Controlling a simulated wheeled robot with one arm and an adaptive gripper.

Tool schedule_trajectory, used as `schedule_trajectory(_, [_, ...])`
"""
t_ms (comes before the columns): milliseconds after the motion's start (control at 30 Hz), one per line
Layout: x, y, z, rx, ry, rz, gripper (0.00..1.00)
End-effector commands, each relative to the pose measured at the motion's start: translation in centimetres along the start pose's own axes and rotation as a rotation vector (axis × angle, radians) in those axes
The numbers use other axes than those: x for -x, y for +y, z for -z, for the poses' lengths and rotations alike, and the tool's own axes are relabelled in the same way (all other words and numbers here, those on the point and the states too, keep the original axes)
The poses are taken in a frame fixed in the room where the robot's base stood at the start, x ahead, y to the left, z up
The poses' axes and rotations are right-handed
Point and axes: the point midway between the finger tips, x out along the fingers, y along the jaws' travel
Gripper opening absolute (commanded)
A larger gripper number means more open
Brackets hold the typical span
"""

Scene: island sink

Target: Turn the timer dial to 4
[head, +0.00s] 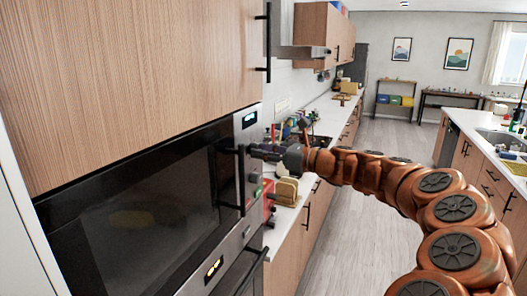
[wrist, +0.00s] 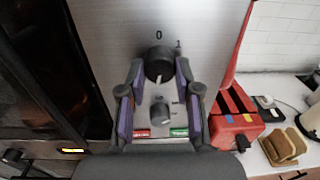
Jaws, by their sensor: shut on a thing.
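The timer dial (wrist: 158,64) is a round black knob on the brushed-metal oven panel (wrist: 105,20), in the upper middle of the wrist view. The digits 0 and 1 show above it, and a pale mark shows on its lower part. Other digits are hidden or too small to read. My gripper (wrist: 159,72) is shut on the dial, with one fingertip at its left side and one at its right. In the head view my gripper (head: 256,151) reaches the panel from the right and covers the dial.
A smaller knob (wrist: 160,111) sits below the dial, above a red button (wrist: 142,133) and a green button (wrist: 179,132). The oven door handle (head: 231,180) stands out left of my gripper. A red toaster (wrist: 236,118) and bread slices (wrist: 283,147) are on the counter at right.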

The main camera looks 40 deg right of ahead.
Motion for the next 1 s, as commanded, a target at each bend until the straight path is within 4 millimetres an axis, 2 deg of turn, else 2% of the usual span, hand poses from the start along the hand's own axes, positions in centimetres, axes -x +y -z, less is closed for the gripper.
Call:
schedule_trajectory(300, [0.01,0.04,0.08,-0.132,0.006,-0.002,0.00])
schedule_trajectory(867, [-0.02,0.07,0.08,-0.162,0.008,-0.003,0.00])
schedule_trajectory(900, [-0.02,0.07,0.08,-0.162,0.008,-0.003,0.35])
schedule_trajectory(1000, [-0.02,0.07,0.06,-0.162,0.008,-0.003,0.46])
